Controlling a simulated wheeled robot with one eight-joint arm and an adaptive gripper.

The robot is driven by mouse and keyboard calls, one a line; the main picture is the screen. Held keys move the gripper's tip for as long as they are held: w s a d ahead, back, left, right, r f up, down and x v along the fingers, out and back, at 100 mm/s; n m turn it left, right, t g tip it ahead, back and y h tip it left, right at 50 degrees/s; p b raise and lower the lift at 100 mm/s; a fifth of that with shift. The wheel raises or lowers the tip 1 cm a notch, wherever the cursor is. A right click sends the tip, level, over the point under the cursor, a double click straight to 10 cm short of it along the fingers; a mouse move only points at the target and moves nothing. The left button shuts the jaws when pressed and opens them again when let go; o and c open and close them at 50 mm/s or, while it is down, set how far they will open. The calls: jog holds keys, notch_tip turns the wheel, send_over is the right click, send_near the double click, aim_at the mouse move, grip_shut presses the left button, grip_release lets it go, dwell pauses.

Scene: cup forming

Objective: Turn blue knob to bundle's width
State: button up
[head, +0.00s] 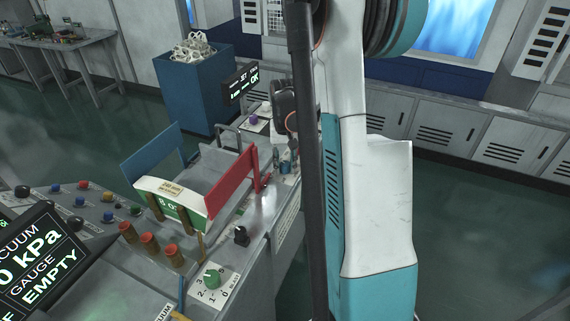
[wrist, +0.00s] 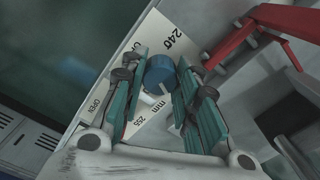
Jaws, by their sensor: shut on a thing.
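The blue knob (wrist: 160,70) sits between the two teal fingers of my gripper (wrist: 161,82) in the wrist view. My gripper is shut on it. In the head view the knob (head: 285,168) is small, below my gripper (head: 286,157). A white dial plate under the knob carries "240", "255", "mm" and "OPEN". The bundle (head: 177,196), white on top with a green and white front, lies between a blue plate (head: 152,152) and a red plate (head: 233,181). Its tan label ends in "mm"; its number is too small to read surely.
A black display (head: 241,84) behind the knob shows "SET" and "OK". A blue bin (head: 198,95) stands behind. The floor at right is clear.

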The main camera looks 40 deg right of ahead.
jog(key=n, duration=0.6)
jog(key=shift+n+b, duration=0.3)
jog(key=n, duration=1.2)
jog(key=shift+n+b, duration=0.3)
jog(key=shift+b, duration=0.05)
jog(key=n, duration=0.6)
jog(key=o, duration=1.1)
jog(key=shift+c, duration=0.2)
jog(key=shift+r, duration=0.1)
